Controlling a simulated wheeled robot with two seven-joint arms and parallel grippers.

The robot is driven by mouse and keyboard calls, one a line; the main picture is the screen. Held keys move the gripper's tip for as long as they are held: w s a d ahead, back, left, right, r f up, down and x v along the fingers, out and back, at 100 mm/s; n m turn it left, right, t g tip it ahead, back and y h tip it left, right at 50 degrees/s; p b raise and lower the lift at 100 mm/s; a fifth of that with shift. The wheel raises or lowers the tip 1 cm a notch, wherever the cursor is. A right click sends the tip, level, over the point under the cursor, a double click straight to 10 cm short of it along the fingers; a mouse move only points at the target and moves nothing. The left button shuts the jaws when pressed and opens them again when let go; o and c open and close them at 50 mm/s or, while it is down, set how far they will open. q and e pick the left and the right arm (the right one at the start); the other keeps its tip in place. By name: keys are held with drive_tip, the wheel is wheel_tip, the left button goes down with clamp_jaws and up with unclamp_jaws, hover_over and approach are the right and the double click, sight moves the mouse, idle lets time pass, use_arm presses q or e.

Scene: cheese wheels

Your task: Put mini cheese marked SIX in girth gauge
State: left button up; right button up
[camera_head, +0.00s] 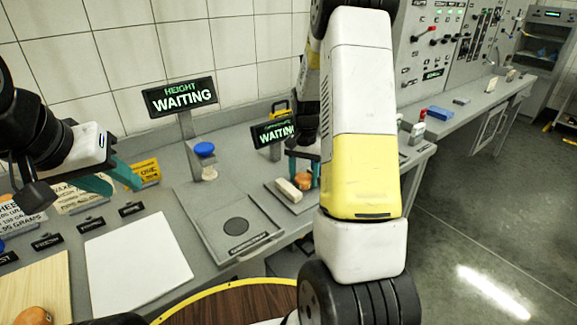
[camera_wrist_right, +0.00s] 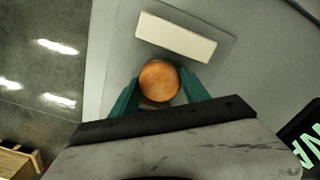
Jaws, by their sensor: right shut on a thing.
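A small round orange mini cheese (camera_head: 304,181) is between the teal fingers of my right gripper (camera_wrist_right: 158,88), which is shut on it. It also shows in the right wrist view (camera_wrist_right: 159,78); no number on it can be read. The cheese is over the grey plate of the girth gauge (camera_wrist_right: 222,46), beside its cream block (camera_wrist_right: 177,37). The cream block also shows in the head view (camera_head: 289,190). I cannot tell whether the cheese touches the plate. A pale piece shows partly behind the cheese. My left gripper (camera_head: 112,178) is open and empty above the bench at left.
The gauge's sign (camera_head: 273,132) reads WAITING, partly hidden by my right arm. The height gauge (camera_head: 205,150), with a blue knob, stands left under its WAITING sign (camera_head: 180,96). A white board (camera_head: 137,262) and a wooden board (camera_head: 35,285) lie at front left.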

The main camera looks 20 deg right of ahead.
sight(303, 177)
drive_tip(key=shift+f, duration=0.1)
drive_tip(key=o, duration=1.4)
drive_tip(key=s+a+r+n+t, duration=0.1)
drive_tip(key=s+a+r, duration=0.1)
drive_tip(key=r, duration=0.7)
drive_tip(key=s+a+r+n, duration=0.1)
drive_tip(key=s+r, duration=0.1)
drive_tip(key=r, duration=0.7)
drive_tip(key=s+a+r+n+t, duration=0.1)
drive_tip(key=s+a+r+n, duration=0.1)
drive_tip(key=s, duration=0.4)
drive_tip(key=s+a+r+n+t+y, duration=0.1)
drive_tip(key=s+a+r+n+t, duration=0.1)
drive_tip(key=s+a, duration=0.2)
drive_tip(key=s+a+r+n+t+y, duration=0.1)
drive_tip(key=s+a+r+n+t, duration=0.1)
drive_tip(key=s, duration=0.7)
drive_tip(key=shift+a+r, duration=0.2)
drive_tip(key=shift+a, duration=0.7)
